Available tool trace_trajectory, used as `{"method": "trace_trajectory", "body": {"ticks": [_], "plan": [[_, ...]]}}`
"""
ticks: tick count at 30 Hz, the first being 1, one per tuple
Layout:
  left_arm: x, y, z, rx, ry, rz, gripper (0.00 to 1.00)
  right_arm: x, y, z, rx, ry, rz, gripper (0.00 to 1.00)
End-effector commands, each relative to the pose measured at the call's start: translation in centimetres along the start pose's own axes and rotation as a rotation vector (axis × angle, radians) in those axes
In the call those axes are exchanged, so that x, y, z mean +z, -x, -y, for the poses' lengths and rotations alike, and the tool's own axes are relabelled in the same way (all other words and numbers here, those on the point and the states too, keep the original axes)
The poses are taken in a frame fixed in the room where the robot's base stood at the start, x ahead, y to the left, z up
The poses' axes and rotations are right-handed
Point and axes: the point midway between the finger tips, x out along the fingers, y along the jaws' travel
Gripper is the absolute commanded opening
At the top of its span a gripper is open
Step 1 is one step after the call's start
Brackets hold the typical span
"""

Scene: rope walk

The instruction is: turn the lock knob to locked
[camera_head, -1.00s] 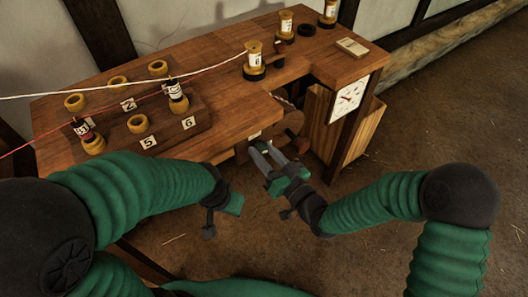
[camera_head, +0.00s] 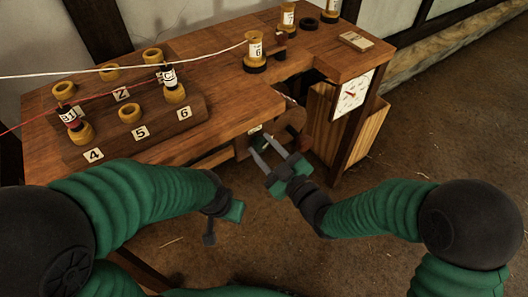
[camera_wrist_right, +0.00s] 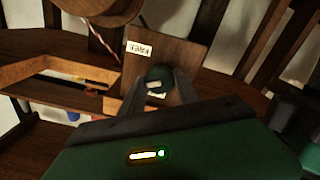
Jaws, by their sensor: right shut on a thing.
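The lock knob (camera_wrist_right: 157,73) is a small dark green round knob with a pale mark, on a wooden panel below the bench top in the right wrist view. My right gripper (camera_wrist_right: 160,84) is shut on it, with a grey finger on each side. In the head view the right gripper (camera_head: 259,145) reaches under the bench's front edge, and the knob is small and dark between the fingertips. A white label (camera_wrist_right: 139,48) sits above the knob; its word is hard to read. My left gripper (camera_head: 225,206) hangs clear in front of the bench, its jaw opening unclear.
A bobbin (camera_head: 255,52) marked 6 stands behind the knob. White and red cords cross above the left side. A dial (camera_head: 352,92) and slatted bin (camera_head: 340,125) are at right.

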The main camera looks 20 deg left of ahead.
Motion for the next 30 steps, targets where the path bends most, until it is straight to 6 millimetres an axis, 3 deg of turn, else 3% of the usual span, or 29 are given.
{"method": "trace_trajectory", "body": {"ticks": [30], "plan": [[2.3,-9.8,0.0,0.000,0.000,0.000,0.36,0.7,0.1,0.9,-0.008,0.915,0.001,0.00]]}}
